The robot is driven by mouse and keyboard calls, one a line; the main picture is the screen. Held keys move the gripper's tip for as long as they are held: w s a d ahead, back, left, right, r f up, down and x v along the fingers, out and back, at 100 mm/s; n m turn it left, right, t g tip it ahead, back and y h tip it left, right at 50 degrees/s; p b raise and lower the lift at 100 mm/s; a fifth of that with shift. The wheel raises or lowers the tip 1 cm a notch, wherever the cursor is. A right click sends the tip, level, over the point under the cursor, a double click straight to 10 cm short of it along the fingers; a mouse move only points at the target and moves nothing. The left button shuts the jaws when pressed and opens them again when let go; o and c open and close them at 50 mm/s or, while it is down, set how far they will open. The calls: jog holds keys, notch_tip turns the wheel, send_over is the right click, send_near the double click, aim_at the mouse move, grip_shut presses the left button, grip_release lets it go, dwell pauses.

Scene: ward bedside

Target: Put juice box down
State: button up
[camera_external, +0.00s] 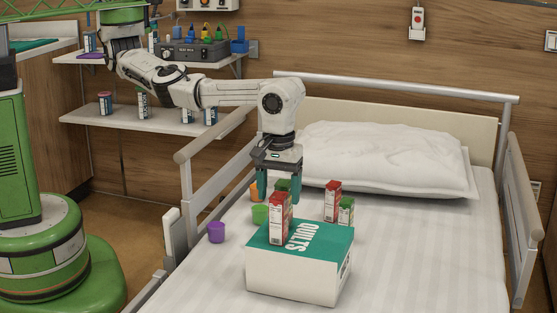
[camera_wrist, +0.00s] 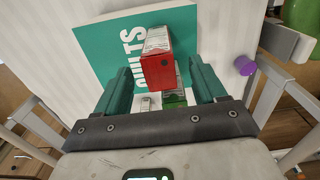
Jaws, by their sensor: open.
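A red and white juice box (camera_external: 279,217) stands upright on the teal lid of the white box marked QUILTS (camera_external: 300,277) on the bed. In the wrist view the juice box (camera_wrist: 156,65) shows between my two teal fingers, with a gap on each side. My gripper (camera_external: 279,188) points down at the top of the juice box and is open. It also shows in the wrist view (camera_wrist: 160,82). The QUILTS lid (camera_wrist: 95,48) shows there too. I cannot tell how far the fingertips reach down beside the juice box.
A bed rail (camera_external: 205,190) runs along the left; the right mattress is clear.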

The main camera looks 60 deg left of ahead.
notch_tip(320, 180, up, 6)
jog(key=shift+p, duration=0.55)
jog(key=shift+o, duration=0.4)
